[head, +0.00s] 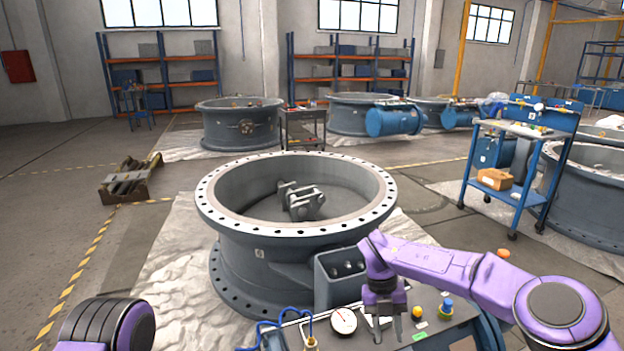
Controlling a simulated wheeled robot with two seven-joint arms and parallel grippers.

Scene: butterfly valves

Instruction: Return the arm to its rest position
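My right arm (440,265) is purple and reaches in from the lower right, bent at the elbow and wrist. My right gripper (387,328) points down over the grey-topped test bench (445,325), beside the round gauge (343,320). Its two grey fingers stand apart with nothing visible between them. I cannot tell whether the fingertips touch the bench. A part of my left arm (105,325) shows at the lower left edge, and my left gripper is out of the picture.
A large grey flanged valve body (240,262) stands just behind the bench. A blue hose (262,328), an orange knob (417,312) and a blue knob (446,308) are near the gripper. A blue cart (520,195) stands at the right. The floor at the left is mostly open.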

